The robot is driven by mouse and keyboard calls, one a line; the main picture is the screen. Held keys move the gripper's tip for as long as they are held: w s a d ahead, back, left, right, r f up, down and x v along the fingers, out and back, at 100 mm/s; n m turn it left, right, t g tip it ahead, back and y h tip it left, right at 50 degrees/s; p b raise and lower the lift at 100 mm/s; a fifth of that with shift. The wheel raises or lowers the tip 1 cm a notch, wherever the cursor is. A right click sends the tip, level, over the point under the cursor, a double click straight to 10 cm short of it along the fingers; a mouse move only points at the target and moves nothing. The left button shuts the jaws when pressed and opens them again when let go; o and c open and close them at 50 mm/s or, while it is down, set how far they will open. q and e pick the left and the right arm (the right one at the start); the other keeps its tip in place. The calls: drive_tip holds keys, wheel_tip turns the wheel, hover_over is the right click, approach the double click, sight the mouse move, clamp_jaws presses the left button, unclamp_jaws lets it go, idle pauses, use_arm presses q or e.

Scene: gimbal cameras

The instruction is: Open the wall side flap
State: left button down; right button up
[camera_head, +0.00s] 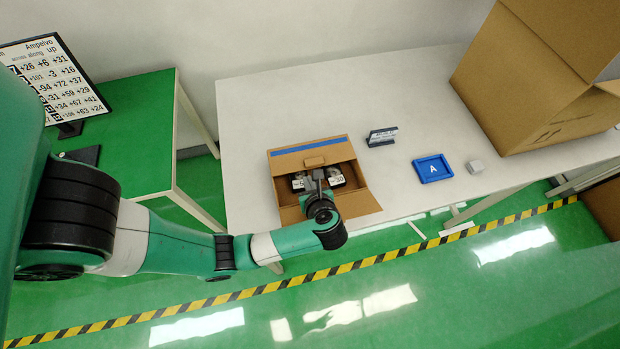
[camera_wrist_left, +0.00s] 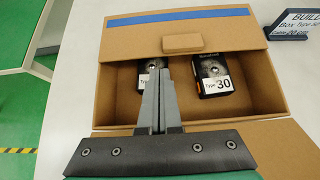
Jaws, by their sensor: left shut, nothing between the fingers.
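A brown cardboard box (camera_head: 361,203) stands on the white table with its top open. Its wall side flap (camera_head: 289,163) carries a blue stripe and a small raised tab; it slants at the box's far edge and shows clear of the inside. It also shows in the left wrist view (camera_wrist_left: 215,35). Two dark cameras with white labels lie inside; the right one (camera_wrist_left: 212,72) reads Type 30, and my fingers partly cover the left one (camera_wrist_left: 150,68). My left gripper (camera_head: 318,176) is shut and empty, over the box opening, with its fingertips (camera_wrist_left: 158,75) short of the flap. My right gripper is not in view.
A dark sign (camera_head: 382,137), a blue tray marked A (camera_head: 433,169) and a small grey block (camera_head: 475,167) stand right of the box. A large carton (camera_head: 530,85) fills the table's right end. The table behind the box is clear.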

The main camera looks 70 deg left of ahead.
sight(312, 153)
use_arm(q)
drive_tip(key=x, duration=0.5)
drive_tip(key=shift+a+f+b, duration=0.1)
drive_tip(key=shift+a+b, duration=0.05)
drive_tip(key=shift+b, duration=0.25)
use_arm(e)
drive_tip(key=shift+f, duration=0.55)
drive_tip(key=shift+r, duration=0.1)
